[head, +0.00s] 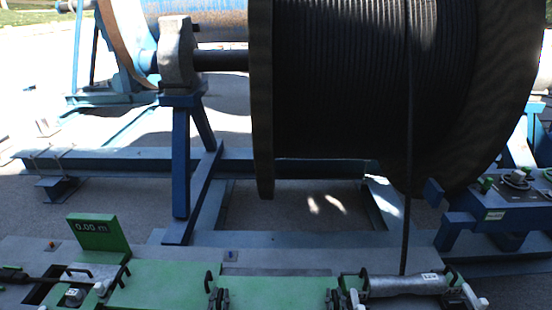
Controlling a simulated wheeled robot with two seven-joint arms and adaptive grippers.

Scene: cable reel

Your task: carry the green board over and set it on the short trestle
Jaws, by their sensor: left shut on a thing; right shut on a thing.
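A flat green board (278,292) lies across the bottom middle of the head view, cut off by the lower picture edge. My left gripper (218,298) is at its left end, shut on it beside a dark upright loop. My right gripper (336,298) is at its right end, also shut on it. Only the upper parts of both grippers show. Whether the board touches the bench below it cannot be told. I cannot make out the short trestle in this view.
A large dark cable reel (345,90) on a blue frame (182,160) fills the middle behind. A green display reading 0.00 m (98,233) stands at left on the grey bench. A grey cylinder (405,284) lies at right, near a hanging cable (407,220) and a control box (510,192).

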